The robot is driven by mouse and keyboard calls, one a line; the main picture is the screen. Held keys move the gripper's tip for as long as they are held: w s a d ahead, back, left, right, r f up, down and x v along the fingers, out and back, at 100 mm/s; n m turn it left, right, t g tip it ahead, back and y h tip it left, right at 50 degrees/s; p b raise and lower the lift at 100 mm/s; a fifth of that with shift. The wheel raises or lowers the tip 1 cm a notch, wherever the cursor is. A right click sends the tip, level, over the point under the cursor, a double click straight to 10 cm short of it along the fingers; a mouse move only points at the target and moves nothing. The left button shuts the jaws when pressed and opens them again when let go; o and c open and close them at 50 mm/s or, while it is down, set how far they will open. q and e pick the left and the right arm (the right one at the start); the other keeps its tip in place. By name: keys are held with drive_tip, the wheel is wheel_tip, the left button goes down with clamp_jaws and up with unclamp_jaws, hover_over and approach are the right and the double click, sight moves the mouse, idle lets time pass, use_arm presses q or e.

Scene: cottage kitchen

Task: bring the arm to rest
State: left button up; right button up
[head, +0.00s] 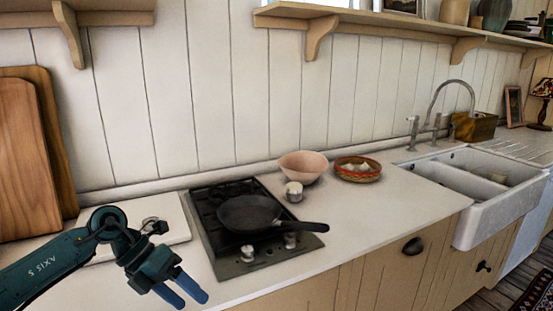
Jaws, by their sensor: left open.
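My left arm comes in from the lower left. My left gripper (181,291) is open and empty, with its two blue fingers pointing down and to the right. It is over the counter's front edge, left of the hob, and appears to touch nothing. My right gripper is not in view.
A black frying pan (248,214) sits on the hob (233,266), handle to the right. A white board (173,213) lies behind my gripper. A pink bowl (303,167), a small pot (293,192) and a patterned bowl (357,170) stand right. The counter (400,210) is clear before the sink (478,190).

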use_arm(q)
drive_tip(key=s+d+r+n+t+h, duration=0.1)
drive_tip(key=s+d+n+t+h, duration=0.1)
drive_tip(key=d+n+t+h, duration=0.35)
drive_tip(key=s+d+n+t+h, duration=0.3)
drive_tip(key=d+n+h, duration=0.3)
drive_tip(key=d, duration=0.4)
drive_tip(key=s+a+f+n+t+y, duration=0.1)
drive_tip(key=s+a+f+n+y, duration=0.2)
drive_tip(key=f+n, duration=0.4)
drive_tip(key=s+a+f+n+t+y, duration=0.1)
drive_tip(key=s+a+f+n+y, duration=0.2)
drive_tip(key=s+f+n+y, duration=0.3)
drive_tip(key=s+a+f+n+t+y+p, duration=0.1)
drive_tip(key=s+a+f+n+y, duration=0.3)
drive_tip(key=f+n+y, duration=0.3)
drive_tip(key=f+n, duration=0.1)
drive_tip(key=n, duration=0.4)
drive_tip(key=shift+s+f, duration=0.2)
drive_tip(key=shift+f, duration=0.05)
drive_tip(key=shift+a, duration=0.1)
